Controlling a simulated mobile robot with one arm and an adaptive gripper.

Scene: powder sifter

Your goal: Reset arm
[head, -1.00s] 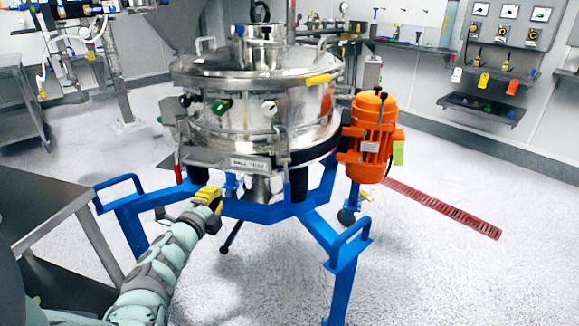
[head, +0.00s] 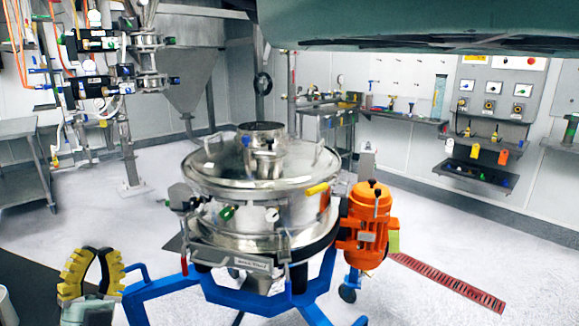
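My gripper (head: 92,262) is at the lower left of the head view, fingers pointing up. Its two yellow-padded fingers are spread with a gap between them, and nothing shows in the gap. It stands to the left of the powder sifter and appears apart from it. The powder sifter (head: 262,205) is a round steel vessel with a lid, on a blue frame (head: 190,289). The lower part of my arm is cut off by the picture edge.
An orange motor (head: 367,228) is on the sifter's right side. A dark table (head: 28,275) lies at the lower left beside my gripper. A metal shelf cart (head: 22,170) stands farther back left. White floor (head: 470,240) is open at right, with a red drain grate (head: 450,281).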

